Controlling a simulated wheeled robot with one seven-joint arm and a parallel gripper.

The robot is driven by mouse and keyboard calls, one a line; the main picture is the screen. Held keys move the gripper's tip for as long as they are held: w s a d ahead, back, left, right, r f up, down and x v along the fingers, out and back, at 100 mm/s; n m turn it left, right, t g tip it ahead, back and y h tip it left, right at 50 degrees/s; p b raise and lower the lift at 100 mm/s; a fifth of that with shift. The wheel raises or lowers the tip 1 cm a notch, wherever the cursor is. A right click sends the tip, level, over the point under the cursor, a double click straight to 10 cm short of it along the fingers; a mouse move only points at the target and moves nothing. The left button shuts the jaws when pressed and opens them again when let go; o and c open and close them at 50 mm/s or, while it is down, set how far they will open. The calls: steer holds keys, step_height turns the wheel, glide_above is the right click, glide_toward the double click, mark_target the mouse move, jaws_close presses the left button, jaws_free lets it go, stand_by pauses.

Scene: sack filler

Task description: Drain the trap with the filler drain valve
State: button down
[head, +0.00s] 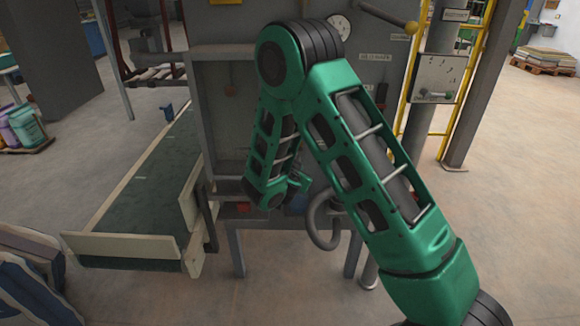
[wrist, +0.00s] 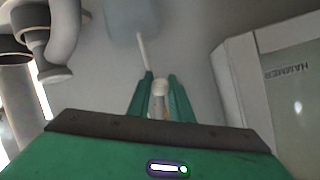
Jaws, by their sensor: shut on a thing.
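In the wrist view, the green fingers of my gripper (wrist: 160,88) are shut on a small pale, round-ended piece (wrist: 160,87), which looks like the handle of the filler drain valve. The rest of the valve is hidden by the fingers and wrist. A thin cream rod (wrist: 143,52) stands just beyond the fingertips. A curved grey pipe (wrist: 64,38), perhaps the trap, is at the upper left; a curved grey pipe also shows in the head view (head: 318,222).
A grey box marked HAMMER (wrist: 290,85) is close on the right in the wrist view. The grey filler cabinet (head: 218,115) stands behind my arm. A conveyor (head: 150,185) is to its left, and a yellow rail (head: 407,75) to its right. Open floor lies in front.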

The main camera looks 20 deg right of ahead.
steer(key=shift+s+d+f+n+h, duration=0.3)
steer(key=shift+n+h, duration=0.1)
steer(key=shift+n, duration=0.4)
steer(key=shift+d+f, duration=0.1)
steer(key=c, duration=1.8)
jaws_free()
steer(key=shift+o, duration=1.1)
steer(key=shift+r, duration=0.2)
steer(key=v, duration=1)
steer(key=shift+a, duration=0.3)
steer(key=shift+s, duration=0.1)
